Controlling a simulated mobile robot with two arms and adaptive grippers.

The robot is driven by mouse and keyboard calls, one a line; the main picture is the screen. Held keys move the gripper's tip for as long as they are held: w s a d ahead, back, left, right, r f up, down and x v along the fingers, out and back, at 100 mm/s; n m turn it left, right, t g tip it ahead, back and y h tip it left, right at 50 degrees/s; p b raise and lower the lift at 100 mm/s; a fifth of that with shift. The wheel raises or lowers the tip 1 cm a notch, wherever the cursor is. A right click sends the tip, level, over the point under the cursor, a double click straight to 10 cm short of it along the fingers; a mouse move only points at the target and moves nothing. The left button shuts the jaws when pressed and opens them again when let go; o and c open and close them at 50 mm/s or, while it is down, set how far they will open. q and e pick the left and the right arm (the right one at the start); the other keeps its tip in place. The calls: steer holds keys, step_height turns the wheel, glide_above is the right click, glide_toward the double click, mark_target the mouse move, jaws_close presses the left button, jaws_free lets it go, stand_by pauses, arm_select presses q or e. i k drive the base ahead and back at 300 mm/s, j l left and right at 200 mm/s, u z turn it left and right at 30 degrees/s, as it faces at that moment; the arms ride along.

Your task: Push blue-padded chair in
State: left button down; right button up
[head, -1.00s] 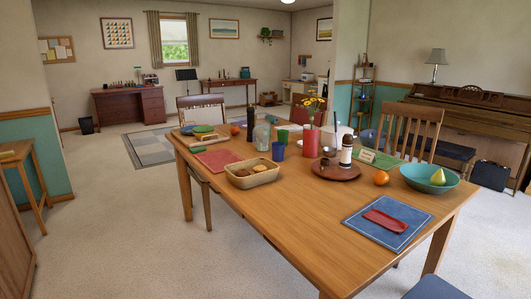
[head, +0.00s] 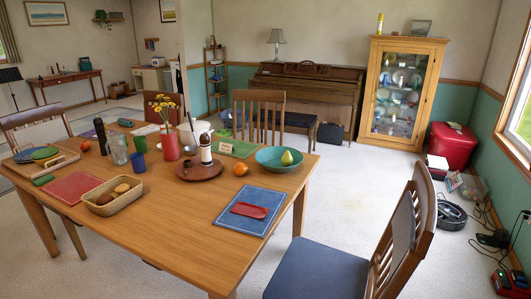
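A wooden chair with a blue padded seat (head: 318,270) stands at the near right of the dining table (head: 165,225) in the head view. Its slatted wooden back (head: 405,240) is on the right, away from the table, and its seat faces the table's right end. The seat's front edge is apart from the table end, with carpet showing between them. The chair's lower legs are cut off by the bottom of the picture. Neither of my grippers shows in the head view.
Open carpet (head: 340,190) lies beyond the chair. A robot vacuum (head: 451,215), red bin (head: 452,146) and cables line the right wall. A glass cabinet (head: 402,95) and piano (head: 305,90) stand at the back. Bowl (head: 280,160) and dishes sit on the table.

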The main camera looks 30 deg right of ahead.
mark_target(308, 269)
steer(key=z, duration=1.75)
